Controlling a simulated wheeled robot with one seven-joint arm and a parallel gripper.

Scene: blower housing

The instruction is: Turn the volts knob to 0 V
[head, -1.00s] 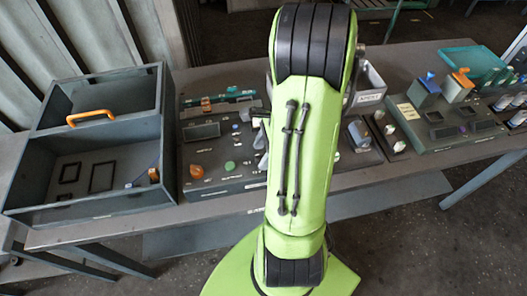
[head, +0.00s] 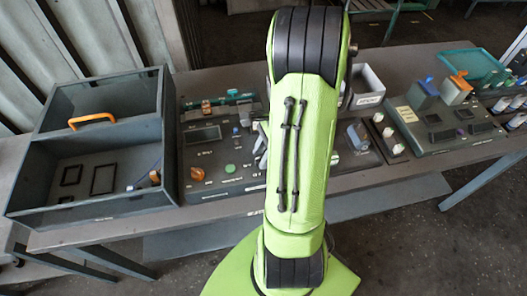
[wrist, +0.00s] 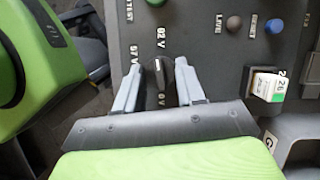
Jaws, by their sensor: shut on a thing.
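The volts knob (wrist: 157,76) is a black, elongated knob on the dark panel in the wrist view. A white mark shows near its upper end, toward the 62 V label; a 57 V label is at its upper left and a 0 V label below it. My gripper (wrist: 159,72) has its two grey fingers on either side of the knob, shut on it. Parts of the knob's base are in shadow. In the head view my green arm hides the knob.
In the wrist view a green button (wrist: 156,2), a brown button (wrist: 234,23) and a blue button (wrist: 274,26) sit above, and a white and green switch (wrist: 267,85) is at right. In the head view a grey box (head: 90,205) stands left on the bench.

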